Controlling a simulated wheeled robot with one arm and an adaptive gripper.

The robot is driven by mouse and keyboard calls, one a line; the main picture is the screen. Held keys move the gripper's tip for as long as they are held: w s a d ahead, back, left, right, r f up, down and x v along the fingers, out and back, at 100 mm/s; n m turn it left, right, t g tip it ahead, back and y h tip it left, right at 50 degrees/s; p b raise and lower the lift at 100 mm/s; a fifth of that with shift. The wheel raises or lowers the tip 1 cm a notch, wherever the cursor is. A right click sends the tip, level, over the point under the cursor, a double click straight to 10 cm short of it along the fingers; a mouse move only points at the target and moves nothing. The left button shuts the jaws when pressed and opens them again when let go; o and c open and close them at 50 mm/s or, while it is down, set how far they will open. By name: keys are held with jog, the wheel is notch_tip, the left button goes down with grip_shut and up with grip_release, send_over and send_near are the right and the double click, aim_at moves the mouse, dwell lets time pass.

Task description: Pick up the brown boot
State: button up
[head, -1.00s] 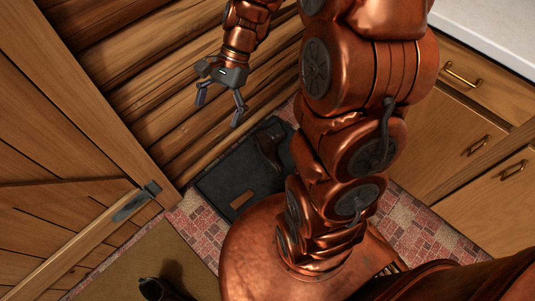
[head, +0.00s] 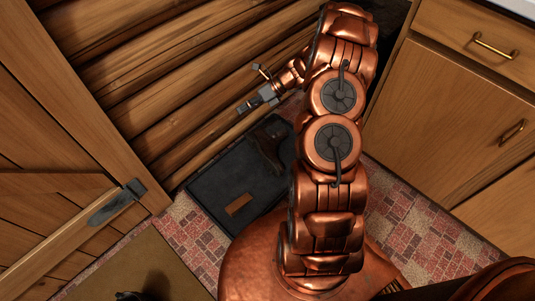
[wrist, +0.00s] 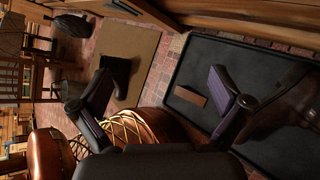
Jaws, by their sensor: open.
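A dark brown boot (head: 268,145) stands on the black tray (head: 203,188) by the log wall, partly behind my arm in the head view. In the wrist view the boot (wrist: 290,105) is at the right edge, partly cut off, with my right-hand finger overlapping its left part. My gripper (head: 254,91) is beside the log wall, above the far side of the tray in the picture. Its fingers (wrist: 160,82) are spread wide and empty. I cannot tell its exact height above the boot.
A small brown block or label (head: 238,203) is on the tray. A tan mat (wrist: 132,40) lies left of it, holding another dark boot (wrist: 120,75). A wooden door (head: 60,225) is at left and cabinets (head: 455,100) at right. Tiled floor (head: 195,235) lies between.

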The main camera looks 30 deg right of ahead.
jog(key=d+f+m+t+b, duration=0.3)
jog(key=d+f+m+b, duration=0.35)
jog(key=f, duration=1.05)
jog(key=m+t+h+b, duration=0.2)
jog(key=m+b, duration=0.2)
jog(key=m, duration=0.3)
send_near(278, 147)
jog(key=a, duration=0.1)
jog(key=w+a+f, duration=0.1)
jog(key=a, duration=0.1)
jog(key=w+a, duration=0.1)
jog(key=shift+w+a+f, duration=0.15)
jog(key=shift+f, duration=0.25)
jog(key=b+x, duration=0.1)
jog(key=x, duration=0.1)
jog(key=b+x, duration=0.1)
jog(key=x, duration=0.1)
jog(key=d+b+x, duration=0.1)
jog(key=x, duration=0.1)
jog(key=shift+w+a+f, duration=0.2)
jog(key=shift+w+f, duration=0.2)
jog(key=shift+f, duration=0.15)
jog(key=shift+w+a+f+b, duration=0.1)
jog(key=shift+w+a+b, duration=0.2)
jog(key=shift+a, duration=0.05)
jog(key=shift+c, duration=0.4)
jog(key=c, duration=1.6)
